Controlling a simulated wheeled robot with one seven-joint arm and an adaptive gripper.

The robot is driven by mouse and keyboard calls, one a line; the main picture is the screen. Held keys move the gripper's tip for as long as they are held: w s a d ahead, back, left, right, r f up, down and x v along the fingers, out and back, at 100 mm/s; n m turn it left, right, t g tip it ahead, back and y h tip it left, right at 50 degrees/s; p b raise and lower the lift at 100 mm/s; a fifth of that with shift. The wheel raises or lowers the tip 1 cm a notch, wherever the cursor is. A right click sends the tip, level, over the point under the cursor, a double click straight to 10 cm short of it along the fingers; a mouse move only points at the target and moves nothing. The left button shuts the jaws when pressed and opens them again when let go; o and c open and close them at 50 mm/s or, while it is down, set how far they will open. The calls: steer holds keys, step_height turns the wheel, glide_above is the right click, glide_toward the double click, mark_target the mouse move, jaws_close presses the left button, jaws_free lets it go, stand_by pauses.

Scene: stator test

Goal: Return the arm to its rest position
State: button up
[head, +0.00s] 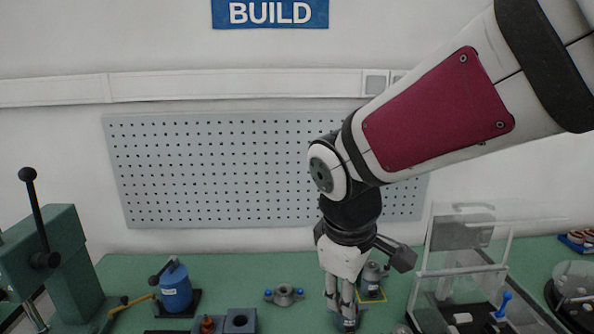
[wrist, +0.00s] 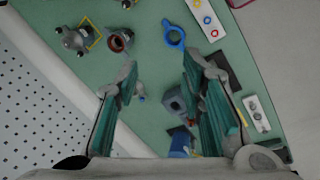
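My gripper (head: 345,318) hangs down from my arm over the green bench (head: 130,262), right of centre in the head view. In the wrist view its two fingers stand well apart, and the space between the fingertips (wrist: 160,78) shows only the bench and parts beyond. My gripper is open and empty. My arm comes in from the upper right and bends down at the wrist joint. The lower ends of the fingers are close to the frame's bottom edge in the head view, so their height above the bench is hard to tell.
A green lever press (head: 60,255) stands far left, with a blue cylinder (head: 175,288) beside it. A clear-guarded fixture (head: 465,245) stands close to the right. A pegboard (head: 220,170) is on the wall behind.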

steer(key=s+d+r+m+t, duration=0.1)
steer(key=s+d+r+m, duration=0.2)
steer(key=s+d+m, duration=0.2)
steer(key=s+d+r+m+t+y, duration=0.1)
steer(key=s+d+r+m+t, duration=0.1)
steer(key=s+d+r+m, duration=0.2)
steer(key=shift+s+d+m, duration=0.95)
steer(key=shift+s+m, duration=0.05)
steer(key=shift+s, duration=0.7)
steer(key=shift+r, duration=0.1)
